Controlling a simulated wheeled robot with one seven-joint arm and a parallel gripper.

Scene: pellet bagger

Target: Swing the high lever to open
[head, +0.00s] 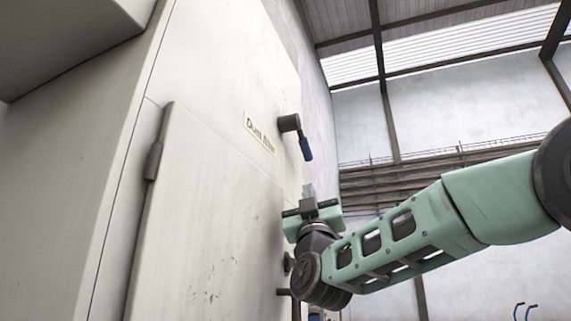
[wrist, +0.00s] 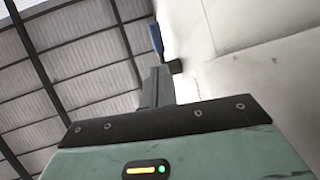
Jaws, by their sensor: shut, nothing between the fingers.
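The high lever (head: 306,149) has a dark round hub and a blue grip. It sits on the pale cabinet near its right edge, and the grip hangs down and slightly right. In the wrist view its blue grip (wrist: 155,38) shows just beyond my fingertips, with the dark hub at its right. My gripper (head: 309,188) points up, below the lever, with a gap between them in the head view. Its grey fingers (wrist: 157,82) are together and empty. The wrist view does not show clearly how far they are from the grip.
The cabinet door (head: 200,210) has a hinge (head: 153,161) on its left. A label (head: 259,132) reading something like "Dust filter" is left of the lever. Another dark fitting (head: 285,292) is low on the cabinet, partly behind my arm. Open air lies right of the cabinet.

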